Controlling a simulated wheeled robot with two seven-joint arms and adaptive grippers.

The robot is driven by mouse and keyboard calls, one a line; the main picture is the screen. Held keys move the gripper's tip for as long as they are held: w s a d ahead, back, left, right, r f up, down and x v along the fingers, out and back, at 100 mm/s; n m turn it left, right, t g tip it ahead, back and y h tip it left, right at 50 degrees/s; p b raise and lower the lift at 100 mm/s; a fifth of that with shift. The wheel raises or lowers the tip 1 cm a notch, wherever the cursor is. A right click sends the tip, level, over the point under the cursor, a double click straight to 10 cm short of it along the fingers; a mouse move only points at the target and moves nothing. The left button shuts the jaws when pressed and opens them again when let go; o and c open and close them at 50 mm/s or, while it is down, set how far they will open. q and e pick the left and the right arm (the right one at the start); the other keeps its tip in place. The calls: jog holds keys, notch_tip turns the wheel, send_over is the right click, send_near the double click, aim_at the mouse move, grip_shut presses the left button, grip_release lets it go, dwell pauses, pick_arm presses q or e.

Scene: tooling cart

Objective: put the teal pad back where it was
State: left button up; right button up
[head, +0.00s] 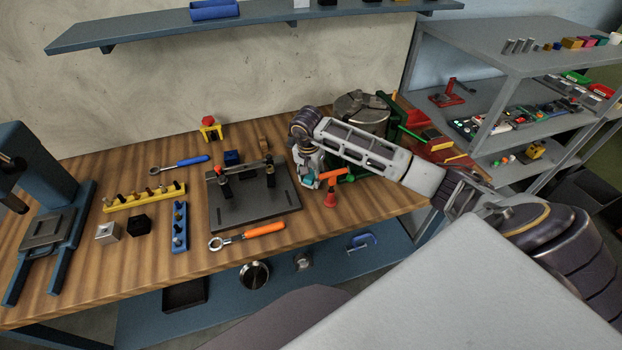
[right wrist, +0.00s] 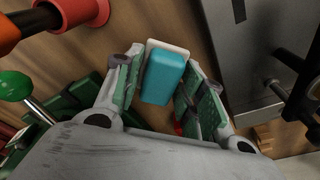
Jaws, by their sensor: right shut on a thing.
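The teal pad (right wrist: 163,75) sits between the two green-lined fingers of my right gripper (right wrist: 160,95) in the right wrist view, with a pale layer along its far edge. In the head view my right gripper (head: 308,180) points down at the wooden bench, just right of the dark fixture plate. Only a small teal patch of the pad (head: 309,181) shows there; the rest is hidden by the gripper. The gripper is shut on the pad. I cannot tell whether the pad touches the bench. My left gripper is not in view.
The dark fixture plate (head: 255,208) with clamps is close on the left. A red stand with an orange handle (head: 331,176) and a green-based vise (head: 345,172) crowd the right. An orange-handled wrench (head: 262,230) lies in front.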

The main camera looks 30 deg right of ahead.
aim_at(309, 177)
jog(key=shift+f, duration=0.9)
jog(key=shift+f, duration=0.15)
jog(key=o, duration=1)
jog(key=shift+r, duration=0.2)
jog(key=shift+r, duration=0.4)
jog(key=shift+s+a+r+b, duration=0.2)
jog(key=shift+r+b, duration=0.1)
jog(key=shift+r, duration=1.55)
jog(key=shift+s+a+r+b, duration=0.1)
jog(key=shift+a+r+b, duration=0.15)
jog(key=shift+r, duration=1.6)
jog(key=shift+s+a+r+b, duration=0.15)
jog(key=shift+r+b, duration=0.2)
jog(key=shift+r, duration=1.5)
jog(key=shift+w, duration=0.1)
